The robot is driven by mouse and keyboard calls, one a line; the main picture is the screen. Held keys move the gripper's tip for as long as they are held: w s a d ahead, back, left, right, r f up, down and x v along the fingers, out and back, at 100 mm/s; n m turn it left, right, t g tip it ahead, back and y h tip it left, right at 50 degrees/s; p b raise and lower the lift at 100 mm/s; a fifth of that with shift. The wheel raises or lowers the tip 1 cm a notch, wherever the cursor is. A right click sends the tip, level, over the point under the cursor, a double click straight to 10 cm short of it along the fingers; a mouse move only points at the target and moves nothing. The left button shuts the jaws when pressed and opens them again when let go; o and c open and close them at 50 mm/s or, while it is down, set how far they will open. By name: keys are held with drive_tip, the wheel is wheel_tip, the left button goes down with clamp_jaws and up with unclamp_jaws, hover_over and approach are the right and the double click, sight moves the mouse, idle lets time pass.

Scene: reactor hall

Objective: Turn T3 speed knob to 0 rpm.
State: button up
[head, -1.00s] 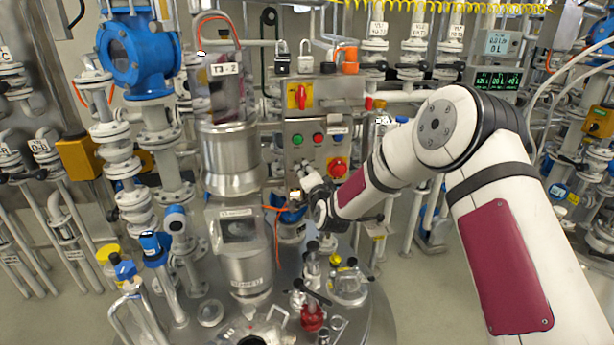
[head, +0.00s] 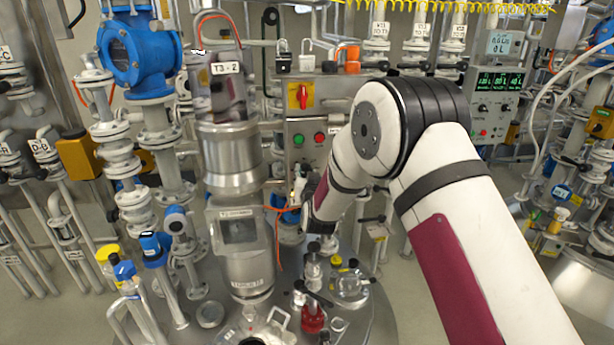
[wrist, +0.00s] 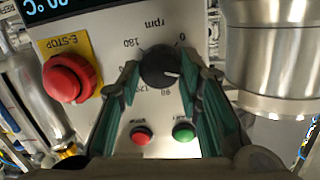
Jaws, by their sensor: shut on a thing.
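The black T3 speed knob (wrist: 158,68) sits on a light panel in the wrist view, where the picture is upside down. It lies between "180" and "0" marks, with "rpm" printed beside it. Its white pointer line faces right and slightly down in the picture, away from the 0 mark at upper right. My gripper (wrist: 161,78) has its two teal fingers on either side of the knob and is shut on it.
A red E-stop button (wrist: 69,78) on a yellow plate lies left of the knob in the wrist view. A red button (wrist: 141,134) and a green button (wrist: 184,131) lie below it. A steel cylinder (wrist: 275,60) stands close at the right.

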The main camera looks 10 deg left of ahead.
drive_tip(key=n, duration=0.6)
drive_tip(key=shift+a+f+t+h, duration=0.1)
drive_tip(key=shift+a+t+h, duration=0.1)
drive_tip(key=shift+t+h, duration=0.2)
drive_tip(key=n, duration=0.6)
drive_tip(key=shift+f+t, duration=0.15)
drive_tip(key=shift+t, duration=0.25)
drive_tip(key=o, duration=1.2)
drive_tip(key=shift+c, duration=0.2)
drive_tip(key=shift+s, duration=0.1)
drive_tip(key=s+d, duration=0.2)
drive_tip(key=s, duration=0.9)
drive_tip(key=shift+s, duration=0.4)
